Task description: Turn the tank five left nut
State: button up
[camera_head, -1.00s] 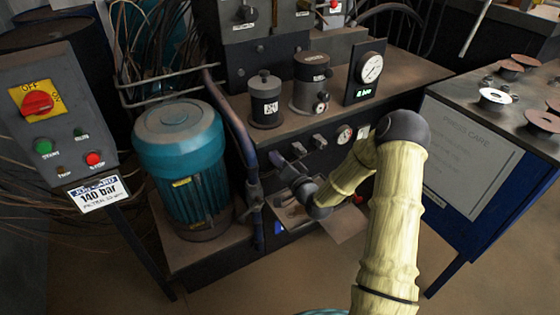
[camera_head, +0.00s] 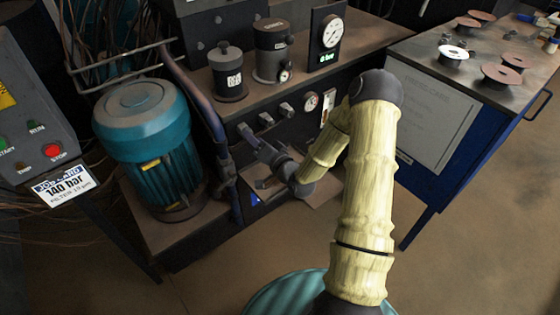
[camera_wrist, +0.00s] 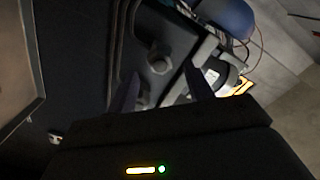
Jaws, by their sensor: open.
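Several small grey nuts or knobs sit in a row on the dark front panel of the bench, including a right one (camera_head: 287,109), a middle one (camera_head: 265,118) and a left one (camera_head: 243,129). I cannot tell which is the tank five left nut. My gripper (camera_head: 255,141) is at the panel, close to the left one. In the wrist view my gripper (camera_wrist: 160,87) is open, with a finger on each side. A grey nut (camera_wrist: 146,97) shows between the fingers, and another nut (camera_wrist: 158,64) lies beyond it. I cannot tell whether either finger touches.
A teal motor (camera_head: 150,150) stands left of my gripper, with a dark pipe (camera_head: 205,110) between them. A gauge (camera_head: 332,32) and dark cylinders (camera_head: 272,55) stand on the bench. A control box (camera_head: 35,130) is at far left.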

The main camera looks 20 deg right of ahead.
jog(key=p+v, duration=0.1)
jog(key=v, duration=1.2)
jog(key=s+a+r+n+g+h+p, duration=0.1)
jog(key=s+a+r+n+g+h, duration=0.2)
jog(key=s+r+g, duration=0.3)
jog(key=s+a+r+n+g+h, duration=0.3)
jog(key=s+n+g, duration=0.1)
jog(key=s+g, duration=0.45)
notch_tip(320, 180, up, 30)
jog(key=w+p, duration=0.1)
jog(key=p, duration=2.9)
